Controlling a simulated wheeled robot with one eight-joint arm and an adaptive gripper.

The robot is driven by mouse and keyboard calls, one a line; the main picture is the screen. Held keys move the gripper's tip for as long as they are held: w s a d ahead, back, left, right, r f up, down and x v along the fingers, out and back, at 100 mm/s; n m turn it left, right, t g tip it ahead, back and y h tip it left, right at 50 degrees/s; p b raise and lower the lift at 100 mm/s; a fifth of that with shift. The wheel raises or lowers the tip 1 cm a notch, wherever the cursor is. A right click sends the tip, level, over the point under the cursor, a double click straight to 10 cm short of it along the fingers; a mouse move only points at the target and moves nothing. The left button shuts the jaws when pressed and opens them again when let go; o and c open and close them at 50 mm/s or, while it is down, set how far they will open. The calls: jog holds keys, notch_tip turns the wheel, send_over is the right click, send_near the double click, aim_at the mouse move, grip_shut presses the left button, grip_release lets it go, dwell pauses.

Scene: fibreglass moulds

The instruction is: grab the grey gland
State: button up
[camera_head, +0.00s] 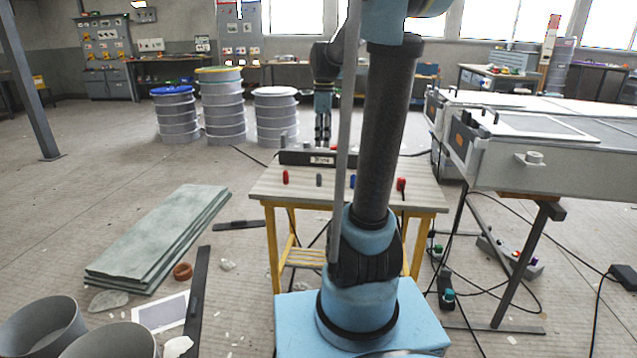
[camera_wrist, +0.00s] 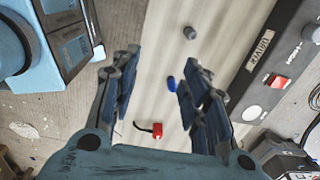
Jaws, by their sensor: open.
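The grey gland (camera_head: 319,180) is a small dark grey piece on the wooden tabletop (camera_head: 270,190), between a red piece and a blue one. In the wrist view the grey gland (camera_wrist: 190,33) lies near the top, beyond my fingertips and uncovered. My gripper (camera_head: 322,132) hangs pointing down over the back of the table, behind the row of small pieces. In the wrist view my gripper (camera_wrist: 164,65) is open, with its two fingers wide apart and nothing between them touching.
A blue piece (camera_wrist: 171,84) and a red piece with a black lead (camera_wrist: 157,131) lie on the tabletop. Another red piece (camera_head: 285,177) is left of the gland. A dark box with a label (camera_head: 308,157) stands along the back edge. A large grey mould bench (camera_head: 560,165) is at right.

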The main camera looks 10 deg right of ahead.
jog(key=w+m, duration=0.5)
jog(key=w, duration=0.2)
send_over(319, 173)
notch_tip(319, 173, down, 11)
jog(key=shift+w+f, duration=0.1)
jog(key=shift+f, duration=3.05)
jog(key=c, duration=0.9)
